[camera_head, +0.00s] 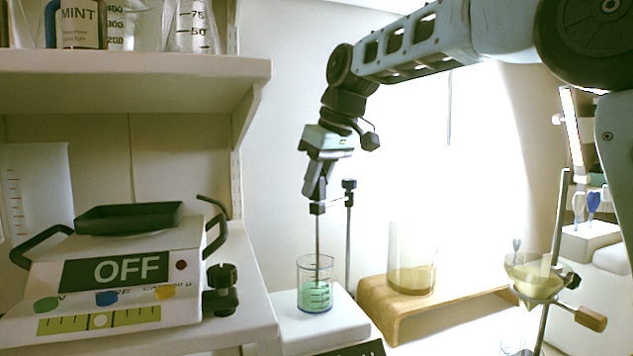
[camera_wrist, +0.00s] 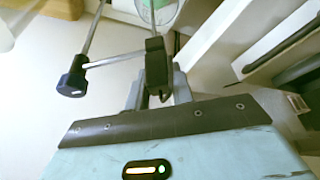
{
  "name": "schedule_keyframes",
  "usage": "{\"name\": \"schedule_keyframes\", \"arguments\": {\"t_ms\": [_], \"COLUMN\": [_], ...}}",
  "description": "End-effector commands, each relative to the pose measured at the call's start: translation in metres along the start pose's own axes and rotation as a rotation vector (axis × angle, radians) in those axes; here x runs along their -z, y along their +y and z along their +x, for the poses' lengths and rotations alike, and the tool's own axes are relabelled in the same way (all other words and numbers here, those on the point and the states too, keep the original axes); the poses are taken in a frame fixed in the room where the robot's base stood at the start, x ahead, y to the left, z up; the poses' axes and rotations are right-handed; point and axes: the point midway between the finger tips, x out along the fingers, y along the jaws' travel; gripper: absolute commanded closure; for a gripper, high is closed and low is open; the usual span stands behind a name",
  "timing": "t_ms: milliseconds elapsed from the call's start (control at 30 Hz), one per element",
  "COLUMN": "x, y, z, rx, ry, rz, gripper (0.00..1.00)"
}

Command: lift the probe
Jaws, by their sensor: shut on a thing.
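The probe (camera_head: 317,238) is a thin upright rod with a dark block at its top. Its lower end is down inside a glass beaker (camera_head: 303,275) that holds green liquid. My gripper (camera_head: 317,196) is above the beaker, pointing down, shut on the probe's dark block. In the wrist view the block (camera_wrist: 156,62) sits between the fingers of my gripper (camera_wrist: 157,88), and part of the beaker (camera_wrist: 160,12) shows beyond it. The probe's tip is seen only through the glass and liquid.
A metal stand (camera_head: 348,235) with a dark blue knob (camera_wrist: 72,84) rises beside the probe; a short crossbar runs toward the block. The beaker stands on a white base (camera_head: 345,322). A wooden riser (camera_head: 375,310) with a glass vessel is to the right, a shelf (camera_head: 130,70) to the left.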

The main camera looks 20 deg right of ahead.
Motion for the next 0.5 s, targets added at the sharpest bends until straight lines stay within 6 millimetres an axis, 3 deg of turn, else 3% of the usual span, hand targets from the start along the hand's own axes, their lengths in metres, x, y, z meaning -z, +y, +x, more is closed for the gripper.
{"name": "schedule_keyframes", "arguments": {"t_ms": [500], "x": [0.032], "y": [0.0], "z": [-0.075], "rx": [-0.001], "ry": [0.003], "rz": [-0.001], "gripper": [1.0]}}
